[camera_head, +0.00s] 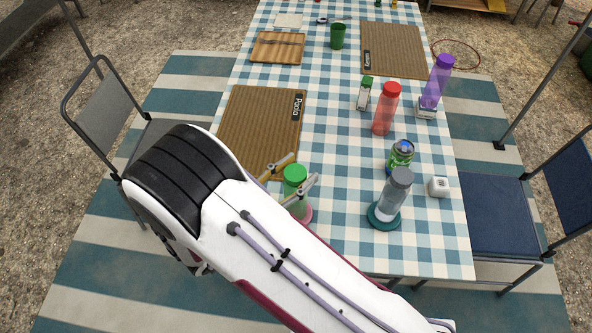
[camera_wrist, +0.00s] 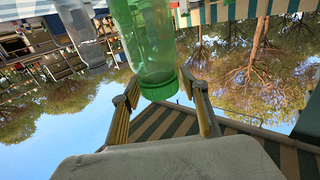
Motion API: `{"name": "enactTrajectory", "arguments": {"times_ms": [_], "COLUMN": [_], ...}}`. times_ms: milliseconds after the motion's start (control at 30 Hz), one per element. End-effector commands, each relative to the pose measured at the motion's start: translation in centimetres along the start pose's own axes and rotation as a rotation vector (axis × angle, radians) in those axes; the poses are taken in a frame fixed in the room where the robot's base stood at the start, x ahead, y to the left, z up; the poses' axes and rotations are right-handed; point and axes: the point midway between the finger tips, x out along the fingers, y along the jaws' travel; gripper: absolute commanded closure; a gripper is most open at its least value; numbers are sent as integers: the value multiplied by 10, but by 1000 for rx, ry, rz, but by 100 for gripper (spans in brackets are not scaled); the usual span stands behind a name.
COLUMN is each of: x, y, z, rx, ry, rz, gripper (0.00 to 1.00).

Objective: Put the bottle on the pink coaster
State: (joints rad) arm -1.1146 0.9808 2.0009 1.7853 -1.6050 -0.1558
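The green bottle (camera_head: 294,174), clear green with a green cap, is upright between the two fingers of my gripper (camera_head: 289,182), near the front left of the table. The edge of the pink coaster (camera_head: 306,217) shows at the bottle's lower right; my arm hides the rest. The bottle's base appears over the coaster, but I cannot tell if it touches. In the wrist view, which is upside down, the bottle (camera_wrist: 152,45) lies between the fingertips (camera_wrist: 157,80). The fingers are close on both sides near the cap; whether they press on it is unclear.
A grey-capped bottle (camera_head: 397,187) stands on a teal coaster (camera_head: 383,223) to the right. A red bottle (camera_head: 385,110) and purple bottle (camera_head: 437,80) stand farther back. A brown mat (camera_head: 245,115) lies behind my gripper.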

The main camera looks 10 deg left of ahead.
Motion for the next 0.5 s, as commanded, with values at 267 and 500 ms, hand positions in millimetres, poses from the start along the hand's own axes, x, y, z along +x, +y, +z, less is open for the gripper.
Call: {"name": "enactTrajectory", "arguments": {"times_ms": [267,500], "x": [0,0], "y": [0,0], "z": [0,-3], "rx": [0,0], "ry": [0,0], "rz": [0,0], "gripper": [50,50]}}
